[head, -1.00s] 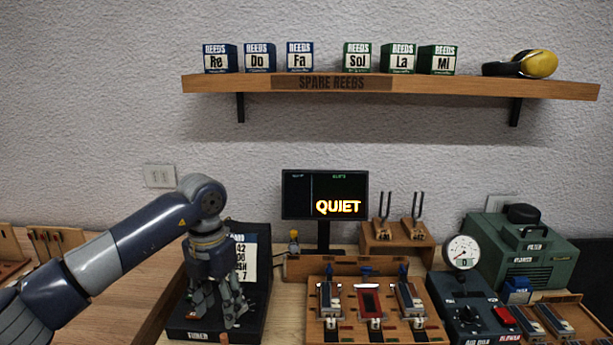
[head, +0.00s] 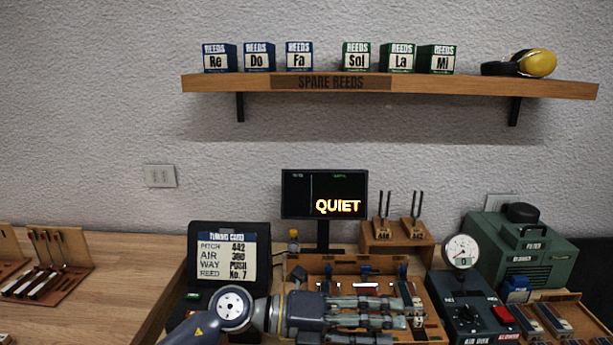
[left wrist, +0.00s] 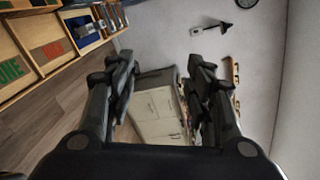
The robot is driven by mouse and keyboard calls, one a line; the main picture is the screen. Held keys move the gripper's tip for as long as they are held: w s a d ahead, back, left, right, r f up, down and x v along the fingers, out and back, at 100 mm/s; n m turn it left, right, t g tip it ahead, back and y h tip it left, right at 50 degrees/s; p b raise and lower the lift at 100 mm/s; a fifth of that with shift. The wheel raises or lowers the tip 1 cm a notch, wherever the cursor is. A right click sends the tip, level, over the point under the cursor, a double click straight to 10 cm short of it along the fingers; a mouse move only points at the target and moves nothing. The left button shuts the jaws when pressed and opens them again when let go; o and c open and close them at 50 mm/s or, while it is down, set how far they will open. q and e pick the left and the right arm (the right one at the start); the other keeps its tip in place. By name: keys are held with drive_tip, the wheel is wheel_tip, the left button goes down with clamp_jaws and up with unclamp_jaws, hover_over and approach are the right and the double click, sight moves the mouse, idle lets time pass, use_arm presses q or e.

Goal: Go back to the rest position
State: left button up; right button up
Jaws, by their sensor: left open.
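My left gripper (head: 405,313) comes in low in the head view and points to the right, in front of the wooden reed rack (head: 300,262) and over its lower part. In the left wrist view its two fingers (left wrist: 160,85) are spread apart with nothing between them. The rack's reed blocks are partly hidden behind the gripper. My right gripper is not in view.
A black stand with a tuning card (head: 227,257) is left of the rack. A screen (head: 325,194) reading QUIET stands behind it. A blower box with a gauge (head: 461,251) is at the right. The shelf (head: 430,85) above holds reed boxes. Bare table (head: 130,270) lies left.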

use_arm(q)
wheel_tip(320, 180, up, 6)
drive_tip(key=w+a+n+t+h, duration=0.1)
drive_tip(key=n+t+h, duration=0.3)
drive_tip(key=n+t, duration=0.15)
drive_tip(key=w+a+n+t+y, duration=0.55)
drive_tip(key=a+n+t, duration=0.45)
drive_tip(key=n+t, duration=0.3)
drive_tip(key=s+a+f+n+g+y, duration=0.2)
drive_tip(key=a+f+n+y, duration=0.6)
drive_tip(key=f, duration=0.2)
drive_tip(key=s+a+f+n+g+y, duration=0.2)
drive_tip(key=a+f+n+y, duration=0.5)
drive_tip(key=a+f+n, duration=0.3)
drive_tip(key=s+a+f+n+g, duration=0.15)
drive_tip(key=s+f+g, duration=0.5)
drive_tip(key=s, duration=0.65)
drive_tip(key=s+a+f+g, duration=0.2)
drive_tip(key=s+f+g, duration=0.2)
drive_tip(key=s+f, duration=0.65)
wheel_tip(320, 180, down, 24)
drive_tip(key=s+g, duration=0.2)
drive_tip(key=s, duration=0.1)
drive_tip(key=s+a+f, duration=0.2)
drive_tip(key=s+f, duration=1.5)
drive_tip(key=shift+a+g, duration=0.4)
